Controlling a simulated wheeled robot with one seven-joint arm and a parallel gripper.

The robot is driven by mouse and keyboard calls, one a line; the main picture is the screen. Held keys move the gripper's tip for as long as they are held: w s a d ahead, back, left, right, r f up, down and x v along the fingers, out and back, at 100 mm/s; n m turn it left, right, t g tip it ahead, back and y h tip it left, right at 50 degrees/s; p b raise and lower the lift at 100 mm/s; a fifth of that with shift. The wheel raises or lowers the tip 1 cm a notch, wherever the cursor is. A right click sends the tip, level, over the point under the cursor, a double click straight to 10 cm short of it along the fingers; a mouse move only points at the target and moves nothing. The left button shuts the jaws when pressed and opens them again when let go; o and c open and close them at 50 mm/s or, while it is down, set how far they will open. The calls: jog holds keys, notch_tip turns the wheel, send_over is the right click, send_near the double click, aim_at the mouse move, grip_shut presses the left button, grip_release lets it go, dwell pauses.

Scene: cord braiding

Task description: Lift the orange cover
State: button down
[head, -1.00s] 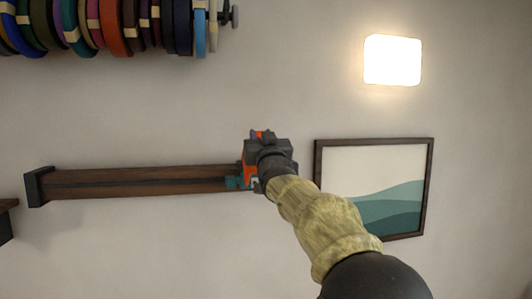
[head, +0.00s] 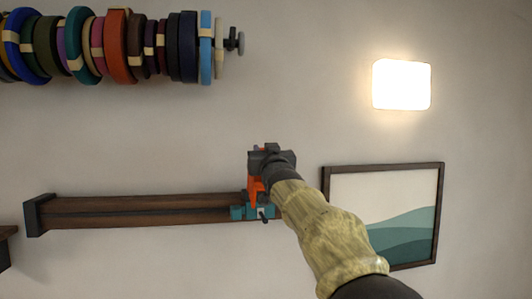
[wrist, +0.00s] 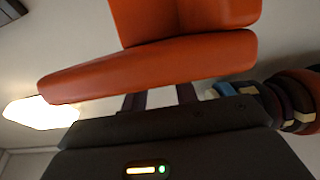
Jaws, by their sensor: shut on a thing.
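The orange cover (head: 254,188) shows upright above a teal block (head: 252,213) at the right end of a brown wall rail. Part of it is hidden behind my gripper and wrist. My gripper (head: 262,158) is at the cover's upper part and is shut on it. In the wrist view the orange cover (wrist: 150,72) fills the upper middle, close beyond the dark fingers (wrist: 160,97). The exact contact between fingers and cover is hidden there.
The brown rail (head: 140,211) runs left along the wall. Colored cord rolls (head: 120,45) hang on a rod at upper left. A framed picture (head: 382,215) is right of my arm, and a lit wall lamp (head: 401,84) is above it. The wall between is clear.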

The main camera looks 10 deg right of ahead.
jog(key=shift+s+r, duration=0.1)
jog(key=shift+r, duration=0.2)
jog(key=c, duration=1.2)
grip_release()
jog(key=shift+o, duration=0.6)
jog(key=shift+s, duration=0.2)
jog(key=shift+f, duration=0.1)
jog(key=shift+w, duration=0.1)
jog(key=shift+s+f+b, duration=0.3)
jog(key=shift+s+b, duration=0.1)
jog(key=shift+b, duration=0.05)
jog(key=b+v, duration=0.9)
jog(key=v, duration=0.7)
jog(key=shift+s, duration=0.35)
jog(key=shift+r, duration=0.1)
